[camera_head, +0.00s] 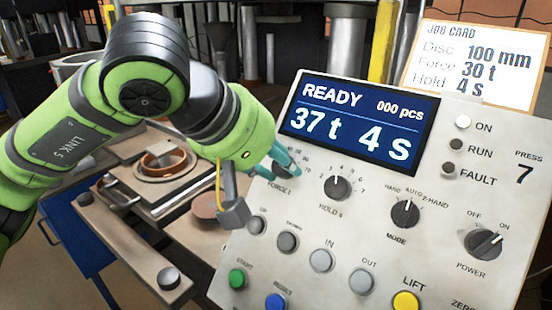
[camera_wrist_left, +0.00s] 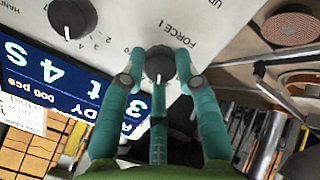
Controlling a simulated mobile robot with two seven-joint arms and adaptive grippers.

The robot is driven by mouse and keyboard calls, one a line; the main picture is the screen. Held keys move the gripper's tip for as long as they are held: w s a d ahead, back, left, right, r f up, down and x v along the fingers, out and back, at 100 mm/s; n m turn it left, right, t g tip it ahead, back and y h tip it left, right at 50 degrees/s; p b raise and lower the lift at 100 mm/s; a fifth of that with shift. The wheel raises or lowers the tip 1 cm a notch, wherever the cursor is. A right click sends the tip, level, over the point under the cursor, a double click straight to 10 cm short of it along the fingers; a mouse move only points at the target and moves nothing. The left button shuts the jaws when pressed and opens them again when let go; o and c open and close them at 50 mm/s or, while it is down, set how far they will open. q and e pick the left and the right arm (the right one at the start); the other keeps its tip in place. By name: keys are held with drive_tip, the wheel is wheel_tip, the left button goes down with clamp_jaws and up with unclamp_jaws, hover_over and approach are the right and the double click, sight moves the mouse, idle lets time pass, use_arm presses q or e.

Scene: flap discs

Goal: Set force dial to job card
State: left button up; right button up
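The force dial (camera_wrist_left: 160,64) is a dark knob with a white pointer line, beside the FORCE label on the grey control panel (camera_head: 330,255). In the wrist view, my left gripper's teal fingertips (camera_wrist_left: 160,54) lie against both sides of it, with a third finger below. In the head view, the left gripper (camera_head: 279,161) covers most of the dial. The display (camera_head: 358,117) reads READY, 37 t, 4 s, 000 pcs. The job card (camera_head: 478,62) behind the panel reads disc 100 mm, force 30 t, hold 4 s. My right gripper is not in view.
The hold dial (camera_head: 337,188) is just right of the force dial, then the mode knob (camera_head: 404,212) and power switch (camera_head: 483,243). Several push buttons sit below, including a green start button (camera_head: 237,278). A press fixture (camera_head: 165,163) stands left of the panel.

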use_arm(q)
drive_tip(key=shift+f+b, duration=0.1)
drive_tip(key=shift+b, duration=0.2)
clamp_jaws()
drive_tip(key=n+b, duration=0.1)
drive_tip(key=b, duration=0.1)
drive_tip(key=n+b, duration=0.2)
drive_tip(key=shift+f+b, duration=0.25)
drive_tip(key=shift+b, duration=0.05)
drive_tip(key=shift+r+n+h+b, duration=0.2)
drive_tip(key=shift+n+h+b, duration=0.1)
drive_tip(key=shift+n, duration=0.1)
drive_tip(key=o, duration=1.1)
unclamp_jaws()
drive_tip(key=shift+c, duration=0.2)
drive_tip(key=shift+r, duration=0.1)
